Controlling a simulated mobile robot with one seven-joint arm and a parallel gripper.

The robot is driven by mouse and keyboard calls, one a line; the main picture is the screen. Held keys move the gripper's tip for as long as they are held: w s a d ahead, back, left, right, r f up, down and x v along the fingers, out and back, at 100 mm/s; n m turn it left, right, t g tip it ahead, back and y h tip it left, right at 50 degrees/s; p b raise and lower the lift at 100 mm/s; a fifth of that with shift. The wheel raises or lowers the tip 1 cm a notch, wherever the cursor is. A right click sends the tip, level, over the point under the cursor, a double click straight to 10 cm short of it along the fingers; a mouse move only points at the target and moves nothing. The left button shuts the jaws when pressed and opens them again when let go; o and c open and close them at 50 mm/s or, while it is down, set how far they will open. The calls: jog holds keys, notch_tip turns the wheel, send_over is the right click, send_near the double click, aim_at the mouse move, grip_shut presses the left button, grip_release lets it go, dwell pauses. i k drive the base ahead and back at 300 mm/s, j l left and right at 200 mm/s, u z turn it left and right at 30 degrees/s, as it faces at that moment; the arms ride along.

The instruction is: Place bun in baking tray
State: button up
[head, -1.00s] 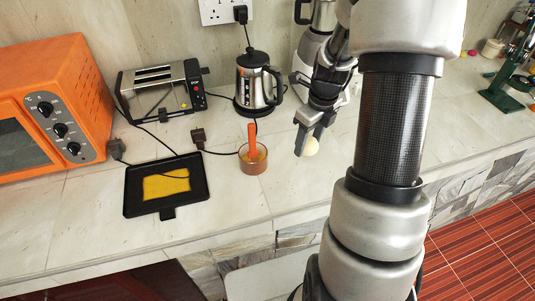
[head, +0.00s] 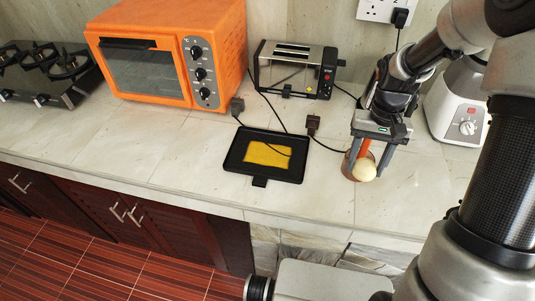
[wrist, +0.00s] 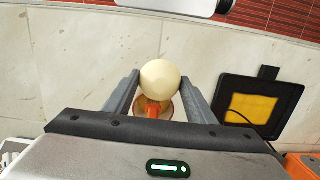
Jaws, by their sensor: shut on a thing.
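The bun (head: 364,169) is a pale, round ball. In the wrist view the bun (wrist: 160,80) sits between the tips of my two fingers. My gripper (head: 366,165) is shut on it and holds it in front of the small brown pot (head: 347,168), hiding part of that pot. The baking tray (head: 233,160) is black and flat with a yellow sheet (head: 265,154) in it. It lies on the counter to the left of my gripper in the head view. In the wrist view the tray (wrist: 285,88) is at the right.
The small pot with an orange handle (wrist: 152,108) stands below my gripper. An orange oven (head: 170,55), a toaster (head: 295,70) and a blender (head: 460,110) stand along the back. A cable (head: 270,105) and plug run behind and over the tray. The counter in front is clear.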

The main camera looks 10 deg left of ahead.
aim_at(269, 155)
jog(key=j, duration=0.95)
jog(key=k+j, duration=0.15)
jog(key=j, duration=0.85)
